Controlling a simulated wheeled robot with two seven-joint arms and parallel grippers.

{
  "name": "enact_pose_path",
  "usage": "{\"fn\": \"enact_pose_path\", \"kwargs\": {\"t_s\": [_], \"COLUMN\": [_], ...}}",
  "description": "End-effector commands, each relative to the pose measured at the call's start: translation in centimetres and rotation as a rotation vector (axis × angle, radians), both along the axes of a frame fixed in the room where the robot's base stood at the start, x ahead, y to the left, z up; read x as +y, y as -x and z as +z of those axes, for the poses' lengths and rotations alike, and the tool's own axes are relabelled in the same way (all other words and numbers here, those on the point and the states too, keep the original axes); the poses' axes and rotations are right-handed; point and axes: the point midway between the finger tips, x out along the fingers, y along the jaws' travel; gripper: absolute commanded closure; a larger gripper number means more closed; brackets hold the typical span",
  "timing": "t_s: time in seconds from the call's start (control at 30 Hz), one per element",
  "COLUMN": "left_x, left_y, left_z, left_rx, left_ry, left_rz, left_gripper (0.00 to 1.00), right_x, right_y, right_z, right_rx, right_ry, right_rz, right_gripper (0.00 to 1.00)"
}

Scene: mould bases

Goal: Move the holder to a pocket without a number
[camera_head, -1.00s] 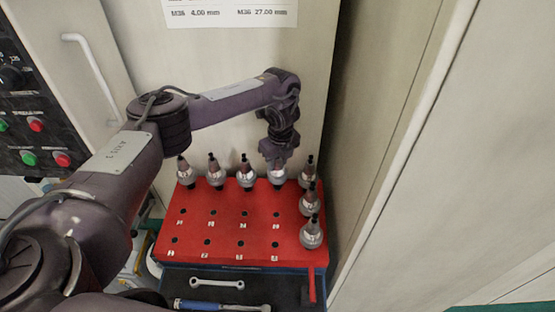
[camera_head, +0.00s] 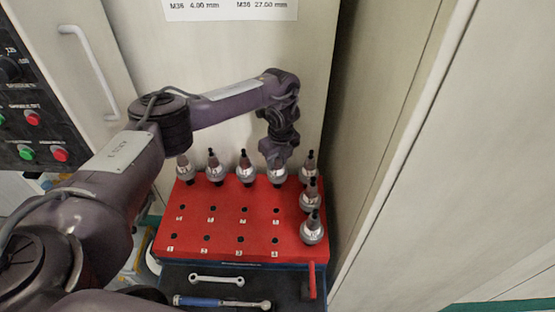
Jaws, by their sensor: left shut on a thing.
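My left gripper (camera_head: 276,158) is shut on the top of a silver holder (camera_head: 277,176) in the back row of the red rack (camera_head: 190,225). The holder looks upright, at the same height as its neighbours, and its lower end is hidden in or behind the rack top. Other holders stand in the back row, such as one at the left (camera_head: 185,168). Two more holders (camera_head: 310,200) (camera_head: 312,232) stand in the right column. The middle and front rows show empty pockets with small number labels, such as a front pocket (camera_head: 239,240). My right gripper is out of view.
A dark tray (camera_head: 180,282) in front of the rack holds a wrench (camera_head: 217,279) and a blue-handled tool (camera_head: 205,301). A red bar (camera_head: 312,282) stands at the rack's front right. Cabinet walls close off the back and right. A control panel (camera_head: 25,110) is at the left.

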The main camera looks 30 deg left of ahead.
Motion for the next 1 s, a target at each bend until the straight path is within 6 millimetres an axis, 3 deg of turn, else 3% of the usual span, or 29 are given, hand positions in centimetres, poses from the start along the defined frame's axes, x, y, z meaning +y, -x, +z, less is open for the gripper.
{"fn": "enact_pose_path", "kwargs": {"t_s": [0.03, 0.2, 0.53, 0.7, 0.9, 1.0], "left_x": [0.0, 0.0, -0.1, -0.3, -0.7, -0.8], "left_y": [-0.1, -0.1, 0.1, 0.1, 0.2, 0.3], "left_z": [0.2, 0.1, 0.2, 2.6, 6.6, 7.5], "left_rx": [-0.004, -0.002, 0.001, -0.003, -0.005, -0.004], "left_ry": [0.001, 0.001, 0.001, 0.002, -0.002, -0.001], "left_rz": [0.0, 0.0, -0.001, -0.001, -0.002, -0.002], "left_gripper": [0.63, 0.41, 0.41, 0.41, 0.41, 0.41], "right_x": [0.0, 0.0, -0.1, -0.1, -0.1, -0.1], "right_y": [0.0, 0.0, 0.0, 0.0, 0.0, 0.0], "right_z": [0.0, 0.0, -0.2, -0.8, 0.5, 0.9], "right_rx": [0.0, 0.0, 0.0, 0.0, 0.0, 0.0], "right_ry": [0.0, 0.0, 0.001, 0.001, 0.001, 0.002], "right_rz": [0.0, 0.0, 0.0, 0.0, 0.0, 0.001], "right_gripper": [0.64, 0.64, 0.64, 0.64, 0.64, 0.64]}}
